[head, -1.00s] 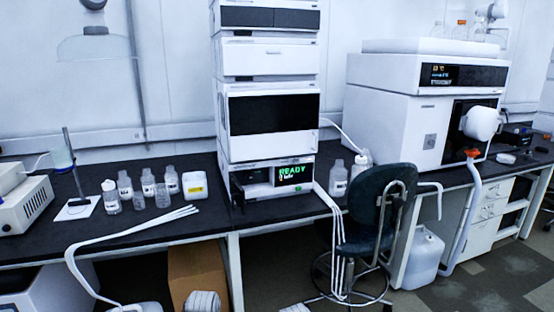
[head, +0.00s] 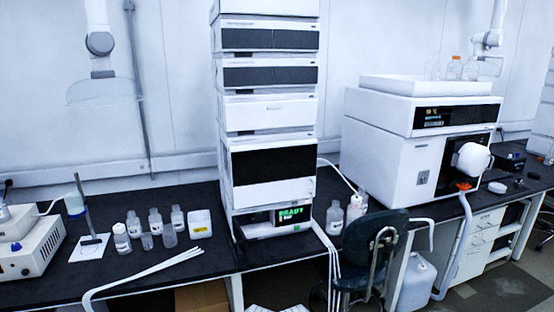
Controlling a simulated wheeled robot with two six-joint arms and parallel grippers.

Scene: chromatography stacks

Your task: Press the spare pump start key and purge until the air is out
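A tall stack of white chromatography modules (head: 268,111) stands on the dark bench. Its bottom module (head: 262,230) has a dark front and a small display (head: 291,215) with green text that seems to read READY. A smaller line below it is too small to read. I cannot pick out a start key or any air in a line. Several modules above have dark front panels. Neither of my grippers shows in the head view.
A dark chair (head: 368,244) stands close in front, right of the stack. A large white instrument (head: 412,150) fills the right bench. A white jug (head: 416,283) is below.

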